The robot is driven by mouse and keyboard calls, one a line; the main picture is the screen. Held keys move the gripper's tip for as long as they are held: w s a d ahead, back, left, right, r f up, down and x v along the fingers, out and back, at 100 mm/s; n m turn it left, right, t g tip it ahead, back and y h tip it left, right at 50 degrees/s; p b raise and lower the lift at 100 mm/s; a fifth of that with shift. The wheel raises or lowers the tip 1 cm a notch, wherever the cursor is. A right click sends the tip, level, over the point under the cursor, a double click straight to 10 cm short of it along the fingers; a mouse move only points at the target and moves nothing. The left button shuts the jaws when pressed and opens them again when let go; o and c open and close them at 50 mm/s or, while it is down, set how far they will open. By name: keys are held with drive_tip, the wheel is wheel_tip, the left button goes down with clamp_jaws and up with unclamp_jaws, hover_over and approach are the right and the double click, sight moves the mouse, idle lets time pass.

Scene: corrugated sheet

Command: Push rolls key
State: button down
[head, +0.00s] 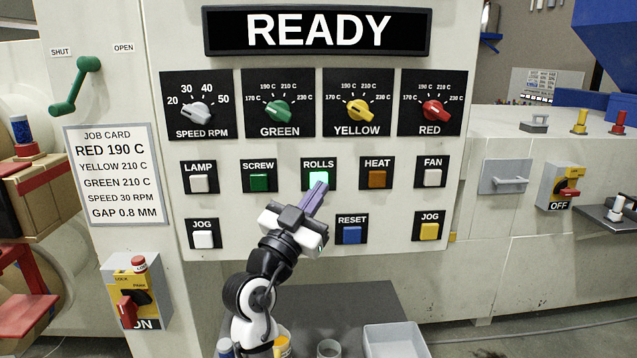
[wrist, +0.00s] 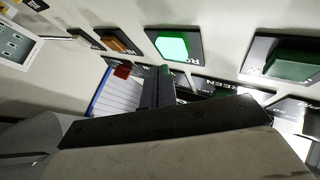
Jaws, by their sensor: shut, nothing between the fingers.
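The ROLLS key (head: 319,178) is a square key glowing bright mint green in the button row under the dials. It also shows in the wrist view as a lit green key (wrist: 172,46) near the top middle. My gripper (head: 319,188) is shut and empty, its purple-grey fingers pointing up at the panel. In the head view the fingertips overlap the key's lower edge. In the wrist view the fingertips (wrist: 160,72) sit just below the lit key with a small visible gap; I cannot tell whether they touch it. The display (head: 318,30) reads READY.
The dark green SCREW key (head: 259,182) is left of ROLLS and the brown HEAT key (head: 377,179) right. Below are the white JOG (head: 203,240), blue RESET (head: 351,235) and yellow JOG (head: 429,232) keys. My arm covers the panel between JOG and RESET. A grey tray (head: 397,329) is below.

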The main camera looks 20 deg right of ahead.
drive_tip(key=shift+s, duration=0.1)
drive_tip(key=s, duration=0.2)
drive_tip(key=s+a, duration=0.1)
drive_tip(key=s, duration=0.2)
drive_tip(key=shift+s+a+b, duration=0.3)
drive_tip(key=shift+a+b, duration=0.05)
